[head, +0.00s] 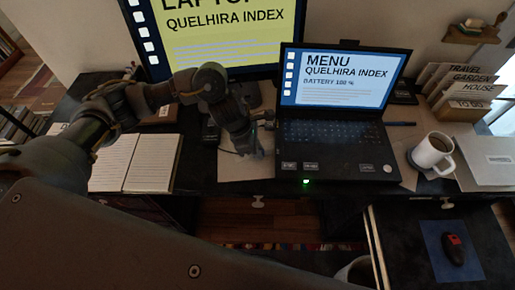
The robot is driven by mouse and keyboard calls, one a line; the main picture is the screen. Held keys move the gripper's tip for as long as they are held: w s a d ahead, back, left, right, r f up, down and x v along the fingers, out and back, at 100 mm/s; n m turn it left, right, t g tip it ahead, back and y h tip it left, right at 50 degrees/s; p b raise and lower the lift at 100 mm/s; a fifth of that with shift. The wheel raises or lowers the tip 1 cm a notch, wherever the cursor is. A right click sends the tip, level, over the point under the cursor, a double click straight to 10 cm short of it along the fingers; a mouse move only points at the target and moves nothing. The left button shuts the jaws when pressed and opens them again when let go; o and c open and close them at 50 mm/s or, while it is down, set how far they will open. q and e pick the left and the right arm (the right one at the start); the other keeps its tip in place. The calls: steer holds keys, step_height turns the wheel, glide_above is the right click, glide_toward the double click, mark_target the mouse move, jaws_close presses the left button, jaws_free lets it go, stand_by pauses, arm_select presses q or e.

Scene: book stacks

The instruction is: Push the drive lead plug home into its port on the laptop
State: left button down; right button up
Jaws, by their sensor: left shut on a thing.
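The open black laptop (328,135) stands on the dark desk, its lit screen (340,78) reading MENU, QUELHIRA INDEX and BATTERY 100 %. My left gripper (252,142) is just left of the laptop's keyboard half, low over the desk. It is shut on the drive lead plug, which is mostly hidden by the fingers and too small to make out. The port on the laptop's left side cannot be seen, and I cannot tell whether the plug touches it. My right gripper is not in view.
A monitor (222,35) stands behind my left arm. An open notebook (135,162) lies to the left. A white mug (431,151), envelopes and a card sorter (462,90) are on the right. A lower surface at the right front holds a mouse (453,249) on a blue mat.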

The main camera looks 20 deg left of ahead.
mark_target(270, 152)
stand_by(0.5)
arm_select(q)
steer(key=shift+w+d+b, duration=0.2)
steer(key=shift+d+b, duration=0.25)
steer(key=shift+d, duration=0.35)
steer(key=shift+w+d+b, duration=0.2)
steer(key=shift+d+b, duration=0.2)
steer(key=shift+d, duration=0.4)
steer(key=c, duration=1.2)
jaws_free()
steer(key=shift+c, duration=0.2)
